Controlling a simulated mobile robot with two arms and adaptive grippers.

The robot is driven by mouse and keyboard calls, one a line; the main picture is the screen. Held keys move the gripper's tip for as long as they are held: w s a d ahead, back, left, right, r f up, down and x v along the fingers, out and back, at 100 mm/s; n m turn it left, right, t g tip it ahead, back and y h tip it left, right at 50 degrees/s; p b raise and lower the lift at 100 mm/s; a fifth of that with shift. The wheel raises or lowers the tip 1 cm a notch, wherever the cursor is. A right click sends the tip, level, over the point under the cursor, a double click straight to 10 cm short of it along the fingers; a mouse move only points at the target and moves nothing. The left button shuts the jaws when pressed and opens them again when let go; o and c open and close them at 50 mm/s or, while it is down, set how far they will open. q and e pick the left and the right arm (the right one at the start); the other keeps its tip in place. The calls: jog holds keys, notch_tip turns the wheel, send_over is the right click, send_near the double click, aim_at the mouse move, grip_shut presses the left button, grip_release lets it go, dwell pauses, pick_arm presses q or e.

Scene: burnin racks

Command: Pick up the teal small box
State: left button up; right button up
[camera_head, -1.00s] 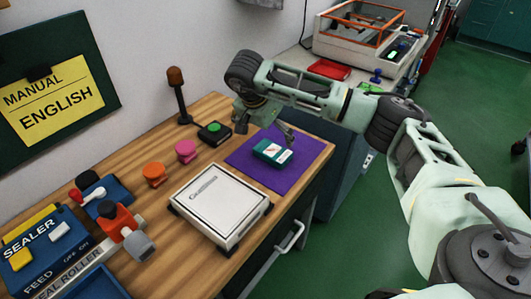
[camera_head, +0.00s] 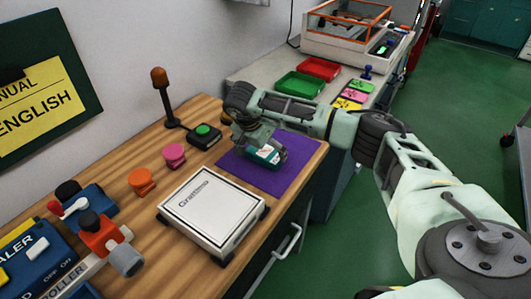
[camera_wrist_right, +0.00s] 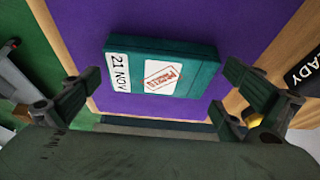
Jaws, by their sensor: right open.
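The teal small box (camera_head: 266,154) lies on the purple mat (camera_head: 287,178) near the right end of the wooden workbench. In the right wrist view the box (camera_wrist_right: 190,72) shows white labels, one reading "21 NOV", and lies between and just ahead of the fingertips. My right gripper (camera_head: 262,138) is above the box, pointing down and partly covering it in the head view. In the wrist view its two fingers (camera_wrist_right: 158,88) are spread wide on either side, apart from the box. My left gripper is not in view.
A white scale (camera_head: 212,208) stands left of the mat. A black block with a green button (camera_head: 204,132), a lamp post (camera_head: 164,95), and pink (camera_head: 174,155) and orange (camera_head: 141,180) knobs stand behind it. Red (camera_head: 318,68) and green (camera_head: 299,84) trays sit on the farther counter.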

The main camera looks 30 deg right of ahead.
jog(key=shift+d+f, duration=0.2)
jog(key=shift+f, duration=0.2)
jog(key=c, duration=0.9)
jog(key=shift+w+r, duration=0.1)
